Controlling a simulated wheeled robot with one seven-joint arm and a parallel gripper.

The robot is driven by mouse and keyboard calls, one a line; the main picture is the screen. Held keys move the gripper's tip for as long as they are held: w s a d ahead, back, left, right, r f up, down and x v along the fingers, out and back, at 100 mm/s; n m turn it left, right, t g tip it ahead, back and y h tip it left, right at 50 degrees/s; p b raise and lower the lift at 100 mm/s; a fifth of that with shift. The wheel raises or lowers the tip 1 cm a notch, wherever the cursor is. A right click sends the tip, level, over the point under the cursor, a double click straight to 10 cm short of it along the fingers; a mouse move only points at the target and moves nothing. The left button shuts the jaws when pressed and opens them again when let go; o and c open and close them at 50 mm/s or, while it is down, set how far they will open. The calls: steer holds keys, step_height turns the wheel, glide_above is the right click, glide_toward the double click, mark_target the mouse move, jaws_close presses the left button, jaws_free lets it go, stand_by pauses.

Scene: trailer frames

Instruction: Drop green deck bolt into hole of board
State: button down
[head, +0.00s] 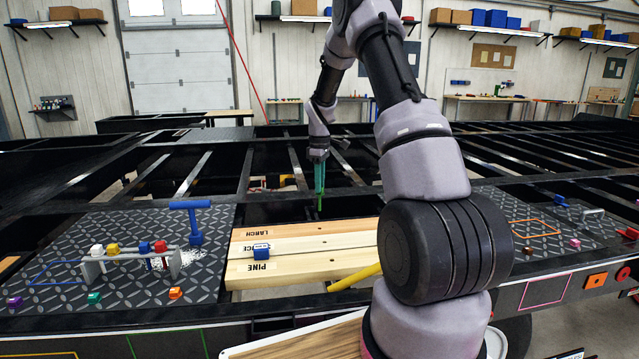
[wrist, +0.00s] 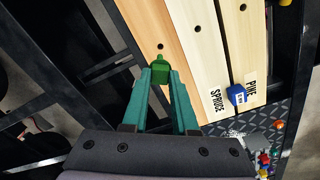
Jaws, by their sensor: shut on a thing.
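My gripper (head: 319,165) has teal fingers and is shut on the green deck bolt (head: 320,201), which hangs below them near the far edge of the boards. In the wrist view my gripper (wrist: 160,80) holds the bolt (wrist: 159,74) over the orange-toned larch board (wrist: 178,85), close to a dark hole (wrist: 160,46). The larch board (head: 330,228) lies farthest back, then the spruce board (head: 330,245) and the pine board (head: 330,266). Each has dark holes in the wrist view.
A blue block (head: 261,251) stands on the boards. The left tread plate (head: 130,268) carries a blue T-handle (head: 190,222), a grey rack (head: 130,260) and several coloured pieces. A yellow bar (head: 355,276) lies at the front. Open dark frame bars (head: 240,180) lie behind the boards.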

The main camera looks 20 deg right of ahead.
mark_target(320, 198)
steer(key=shift+f, duration=2.8)
step_height(320, 198, down, 7)
stand_by(2.0)
steer(key=c, duration=0.6)
jaws_free()
steer(key=shift+f, duration=0.15)
step_height(320, 198, up, 11)
steer(key=shift+f, duration=0.1)
